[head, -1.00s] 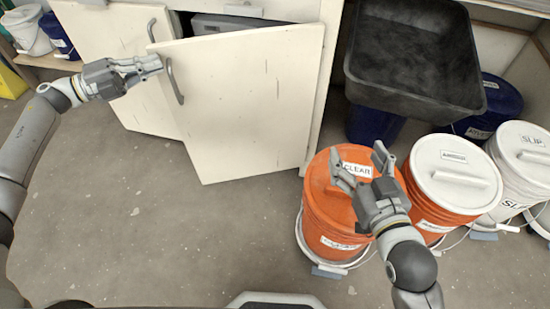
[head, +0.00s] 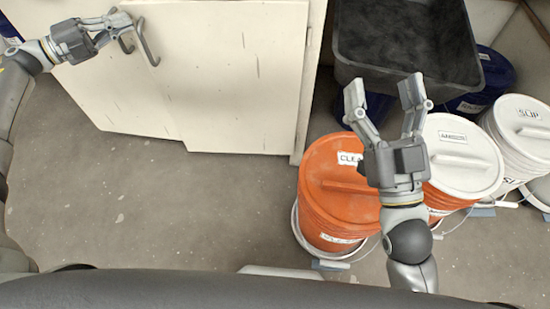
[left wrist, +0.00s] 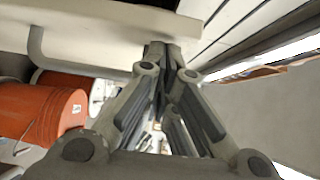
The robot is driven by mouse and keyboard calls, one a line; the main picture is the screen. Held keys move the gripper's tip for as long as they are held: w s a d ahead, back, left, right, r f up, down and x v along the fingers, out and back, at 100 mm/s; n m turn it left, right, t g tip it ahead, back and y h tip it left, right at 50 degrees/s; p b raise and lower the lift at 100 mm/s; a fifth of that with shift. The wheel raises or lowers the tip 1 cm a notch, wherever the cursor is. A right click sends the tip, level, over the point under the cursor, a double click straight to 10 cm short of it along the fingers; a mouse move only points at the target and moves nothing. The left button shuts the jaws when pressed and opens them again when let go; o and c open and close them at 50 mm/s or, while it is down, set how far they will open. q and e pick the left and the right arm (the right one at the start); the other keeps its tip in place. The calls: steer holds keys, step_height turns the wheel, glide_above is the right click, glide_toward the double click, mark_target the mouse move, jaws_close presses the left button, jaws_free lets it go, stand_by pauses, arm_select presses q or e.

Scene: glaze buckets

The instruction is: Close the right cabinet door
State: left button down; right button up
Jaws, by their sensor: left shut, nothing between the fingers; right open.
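The right cabinet door (head: 235,85) is a cream panel with a grey bar handle (head: 148,42) near its left edge. It stands close to the cabinet front, its lower left corner slightly forward of the left cabinet door (head: 120,95), so it looks a little ajar. The top of the doors is out of the head view. My left gripper (head: 127,22) is shut and empty beside the two handles, near the right door's left edge; contact cannot be told. In the left wrist view its closed fingers (left wrist: 160,60) reach a pale panel edge. My right gripper (head: 384,92) is open and empty above an orange bucket.
The orange bucket (head: 325,195) and a white-lidded orange bucket (head: 460,150) stand right of the doors. A white bucket (head: 525,125) is farther right. A black tub (head: 400,45) sits behind them. The floor (head: 150,210) before the doors is clear.

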arm_select(q)
steer(key=shift+w+a, duration=0.1)
steer(key=shift+w, duration=0.25)
arm_select(e)
steer(key=shift+d+r, duration=0.1)
steer(key=shift+r, duration=0.1)
arm_select(q)
steer(key=shift+s, duration=0.15)
